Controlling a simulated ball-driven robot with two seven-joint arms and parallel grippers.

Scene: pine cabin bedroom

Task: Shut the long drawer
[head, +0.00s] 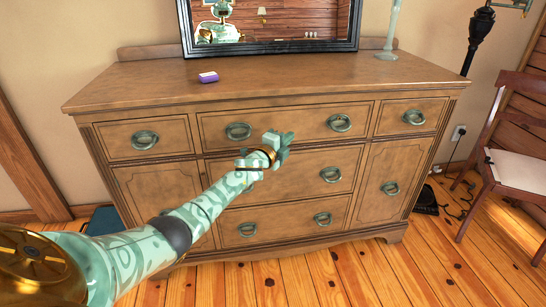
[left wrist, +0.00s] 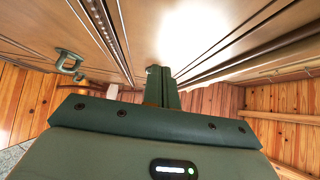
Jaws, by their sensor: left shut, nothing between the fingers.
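A brown wooden dresser (head: 130,80) fills the head view. The top middle drawer (head: 290,122), the widest, has two green ring handles and lies between two small drawers. Its front looks flush or nearly flush; I cannot tell if a small gap remains. My left gripper (head: 284,142) is shut and empty, in front of the dresser near this drawer's lower edge. Its fingers (left wrist: 162,86) point at the wooden front in the left wrist view; contact is unclear. The gripper hides part of the drawer below, including its left handle. My right gripper is out of view.
A wooden chair (head: 510,155) stands at the right. The plank floor (head: 330,280) before the dresser is clear.

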